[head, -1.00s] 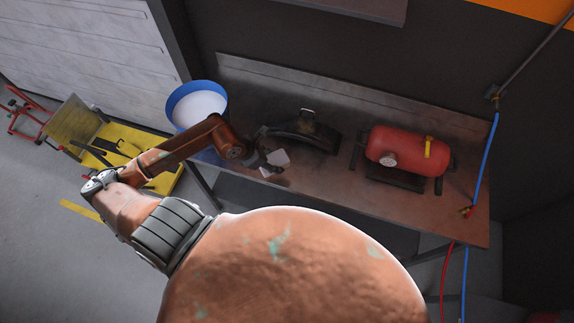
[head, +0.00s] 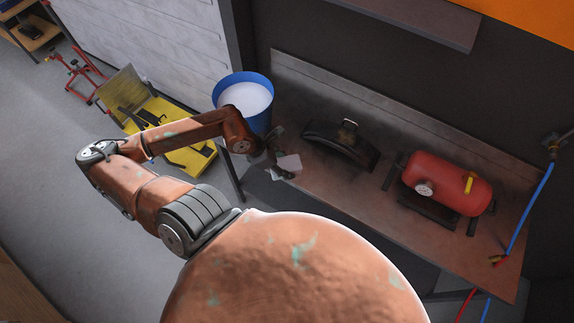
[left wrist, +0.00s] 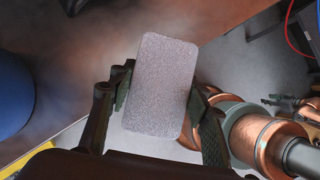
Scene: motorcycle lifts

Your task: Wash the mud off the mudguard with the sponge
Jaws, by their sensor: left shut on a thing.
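The sponge is a pale grey block with rounded corners (head: 288,164); it fills the middle of the left wrist view (left wrist: 162,85). My left gripper (head: 277,160) is shut on it, with a finger on each side in the left wrist view (left wrist: 160,100). It holds the sponge near the bench's left end, left of the mudguard and apart from it. The mudguard (head: 325,143) is a dark arched piece lying on the bench with a metal fitting on top. Mud on it is hard to make out. A gripper-like part of mine (left wrist: 288,102) shows small at the left wrist view's right edge.
A blue bucket (head: 226,92) with whitish contents stands at the bench's left end, close behind my left gripper. A red tank (head: 445,183) sits right of the mudguard on the brown bench (head: 400,225). A blue hose (head: 530,210) hangs at right. A yellow lift (head: 172,118) stands left.

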